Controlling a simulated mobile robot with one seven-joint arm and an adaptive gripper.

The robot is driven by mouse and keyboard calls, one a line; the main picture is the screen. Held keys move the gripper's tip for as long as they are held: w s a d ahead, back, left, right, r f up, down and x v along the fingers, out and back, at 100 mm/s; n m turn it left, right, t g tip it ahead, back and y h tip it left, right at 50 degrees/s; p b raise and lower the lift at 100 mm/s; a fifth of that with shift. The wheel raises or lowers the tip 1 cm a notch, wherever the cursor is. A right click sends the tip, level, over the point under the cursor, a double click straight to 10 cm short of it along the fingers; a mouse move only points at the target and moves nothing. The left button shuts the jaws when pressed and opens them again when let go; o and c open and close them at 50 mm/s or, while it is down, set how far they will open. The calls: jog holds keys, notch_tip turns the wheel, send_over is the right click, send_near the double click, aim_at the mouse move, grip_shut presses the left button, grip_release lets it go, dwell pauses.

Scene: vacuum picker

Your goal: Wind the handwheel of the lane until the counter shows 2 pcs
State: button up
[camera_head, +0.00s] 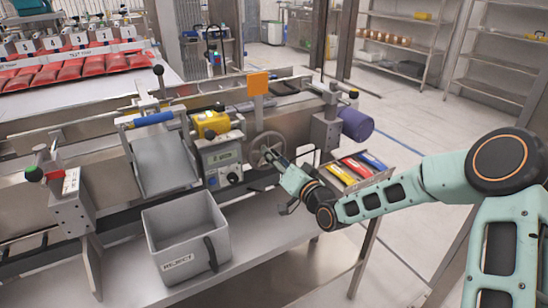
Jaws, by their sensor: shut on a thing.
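The handwheel (258,142) is a dark spoked wheel on the front of the metal lane, right of the counter. The counter (223,158) is a grey box with a small greenish display and a black knob below it; its digits are too small to read. My gripper (271,157) comes in from the right and is shut on the handwheel at its lower right side. The fingertips and part of the wheel's rim overlap, so the exact grip point is hard to see.
A grey bin marked REJECT (167,236) stands below the lane. A tray (335,172) with red, yellow and blue items sits beside my forearm. A purple motor (356,124) juts out behind it. An orange plate (258,83) stands above the lane. Open floor lies at right.

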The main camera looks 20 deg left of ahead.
dwell(0.3)
jog(key=o, duration=1.2)
jog(key=shift+c, duration=0.2)
jog(key=v, duration=1.2)
